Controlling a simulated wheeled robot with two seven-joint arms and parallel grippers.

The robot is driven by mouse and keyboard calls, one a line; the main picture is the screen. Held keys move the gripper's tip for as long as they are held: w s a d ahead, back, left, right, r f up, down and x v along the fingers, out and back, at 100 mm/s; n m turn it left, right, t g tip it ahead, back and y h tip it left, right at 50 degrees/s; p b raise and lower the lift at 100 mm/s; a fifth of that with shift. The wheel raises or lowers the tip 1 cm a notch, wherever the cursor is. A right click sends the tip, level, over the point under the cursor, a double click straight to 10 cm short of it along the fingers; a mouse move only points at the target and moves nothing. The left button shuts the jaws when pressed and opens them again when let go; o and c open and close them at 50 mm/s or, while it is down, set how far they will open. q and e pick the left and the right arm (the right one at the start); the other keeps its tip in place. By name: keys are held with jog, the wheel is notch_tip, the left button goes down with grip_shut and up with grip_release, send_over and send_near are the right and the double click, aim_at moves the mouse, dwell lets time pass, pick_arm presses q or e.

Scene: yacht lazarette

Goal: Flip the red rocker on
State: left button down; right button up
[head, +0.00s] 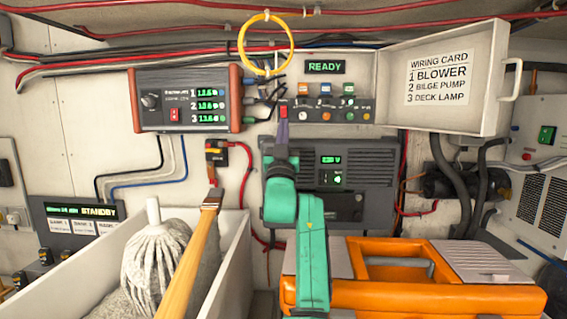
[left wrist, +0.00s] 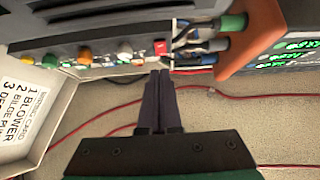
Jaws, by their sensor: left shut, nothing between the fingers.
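A small red rocker (head: 283,112) sits at the left end of the switch panel (head: 328,104) under the READY display. The left wrist view shows the red rocker (left wrist: 160,46) just beyond my fingertips. My left gripper (head: 282,140) is shut and empty, its fingers pointing up at the rocker from just below. In the left wrist view the gripper (left wrist: 160,74) appears close to it; I cannot tell whether they touch. Another red switch (head: 173,114) is on the front of the orange-edged meter box (head: 187,99) to the left. My right gripper is not in view.
The open panel lid (head: 485,85) carries a wiring card. A yellow cable loop (head: 265,45) hangs above. Cables with plugs (head: 262,95) fill the gap left of the panel. An orange case (head: 420,296) and a white bin with a mop (head: 158,255) stand below.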

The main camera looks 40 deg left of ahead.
pick_arm(q)
jog(key=f+b+v, duration=0.1)
jog(key=b+v, duration=0.4)
jog(key=v, duration=0.4)
jog(key=shift+w+a, duration=0.2)
jog(key=shift+w, duration=0.15)
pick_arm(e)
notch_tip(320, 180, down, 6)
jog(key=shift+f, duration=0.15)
